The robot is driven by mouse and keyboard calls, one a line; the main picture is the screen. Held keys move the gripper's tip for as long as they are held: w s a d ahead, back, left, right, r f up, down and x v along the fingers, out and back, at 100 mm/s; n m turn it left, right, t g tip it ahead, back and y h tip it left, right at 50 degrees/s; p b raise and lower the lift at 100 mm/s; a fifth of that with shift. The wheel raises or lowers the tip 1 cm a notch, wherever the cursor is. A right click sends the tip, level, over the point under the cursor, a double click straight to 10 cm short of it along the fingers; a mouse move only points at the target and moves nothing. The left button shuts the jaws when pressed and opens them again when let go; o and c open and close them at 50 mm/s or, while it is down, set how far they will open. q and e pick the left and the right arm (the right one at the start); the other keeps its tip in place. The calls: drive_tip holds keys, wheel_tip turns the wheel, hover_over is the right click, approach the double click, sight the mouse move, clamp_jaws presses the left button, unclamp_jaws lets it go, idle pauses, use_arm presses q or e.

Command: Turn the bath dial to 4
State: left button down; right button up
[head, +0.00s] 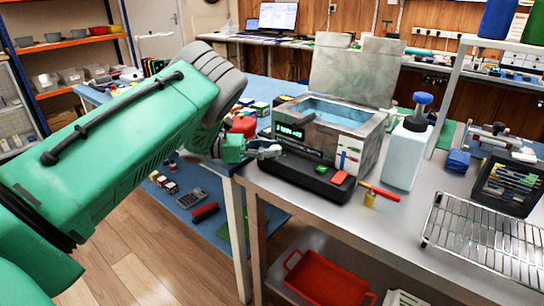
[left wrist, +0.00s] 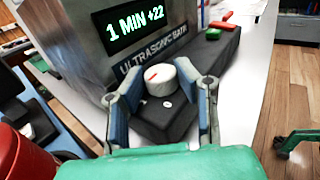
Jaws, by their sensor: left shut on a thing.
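The ultrasonic bath (head: 352,145) is a grey metal box with its lid raised and blue liquid inside, on the grey bench. Its white dial (left wrist: 161,77) with a red pointer mark sits on a black front ledge in the left wrist view. The pointer lies toward the upper left of the dial face; small marks beside it are too small to read. The green display (left wrist: 135,27) above reads "1 MIN +22". My left gripper (head: 268,150) is at the bath's front left corner, its fingers (left wrist: 170,88) on either side of the dial, shut on it.
A red button (head: 339,178) and a green button (left wrist: 212,34) are on the ledge. A white bottle with a blue cap (head: 406,155) stands right of the bath. A wire rack (head: 485,236) lies at the front right. A red tray (head: 327,280) is below the bench.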

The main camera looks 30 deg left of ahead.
use_arm(q)
drive_tip(key=shift+a+m+g+h+b, duration=0.15)
drive_tip(key=shift+m+g+h+b, duration=0.15)
drive_tip(key=shift+g, duration=0.1)
drive_tip(key=shift+r, duration=0.1)
drive_tip(key=c, duration=1.2)
unclamp_jaws()
